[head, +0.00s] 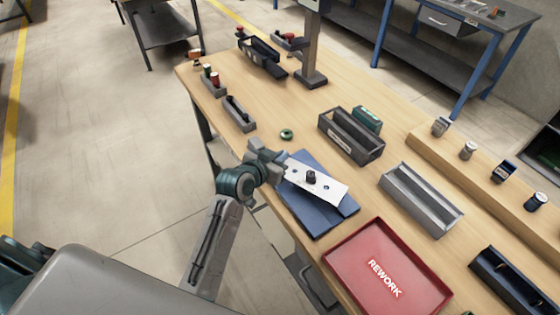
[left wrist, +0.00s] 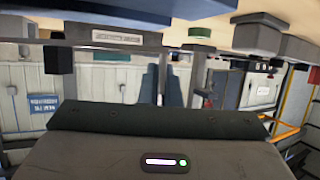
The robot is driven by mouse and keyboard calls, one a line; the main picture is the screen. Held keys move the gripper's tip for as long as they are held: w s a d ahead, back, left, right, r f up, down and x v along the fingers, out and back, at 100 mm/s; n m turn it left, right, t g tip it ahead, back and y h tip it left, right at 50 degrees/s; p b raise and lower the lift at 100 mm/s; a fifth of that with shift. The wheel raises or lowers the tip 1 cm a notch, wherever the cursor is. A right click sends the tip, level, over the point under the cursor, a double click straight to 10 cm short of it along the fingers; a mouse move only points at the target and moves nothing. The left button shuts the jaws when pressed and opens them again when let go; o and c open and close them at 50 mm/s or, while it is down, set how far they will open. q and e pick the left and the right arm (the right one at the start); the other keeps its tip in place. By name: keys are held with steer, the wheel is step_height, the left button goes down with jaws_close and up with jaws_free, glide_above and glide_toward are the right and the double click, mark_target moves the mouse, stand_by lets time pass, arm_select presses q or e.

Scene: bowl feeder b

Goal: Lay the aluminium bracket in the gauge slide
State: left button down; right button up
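The aluminium bracket is a pale flat plate (head: 337,191) with dark holes and a short dark knob-like piece near its middle. It shows over a blue mat (head: 312,221) in the head view. My left gripper (head: 283,167) is at the bracket's left end and appears shut on it; the head view hides the fingertips. In the left wrist view two dark fingers (left wrist: 161,88) stand close together, and the bracket cannot be made out clearly. A grey open channel (head: 422,199), possibly the gauge slide, stands to the right, apart from the bracket. My right gripper is not in view.
A red REWORK tray (head: 345,246) lies in front. A dark labelled bin (head: 340,141) stands behind the bracket, and a green ring (head: 287,134) lies to its left. A dark post (head: 313,50) rises at the back. Bare wood lies between mat and channel.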

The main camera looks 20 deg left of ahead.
arm_select(q)
steer(key=shift+s+f+p, duration=0.1)
steer(key=shift+f+p, duration=0.3)
steer(key=shift+f, duration=1.1)
steer(key=c, duration=2.1)
jaws_free()
steer(key=shift+f, duration=0.15)
steer(key=o, duration=0.5)
steer(key=shift+c, duration=0.2)
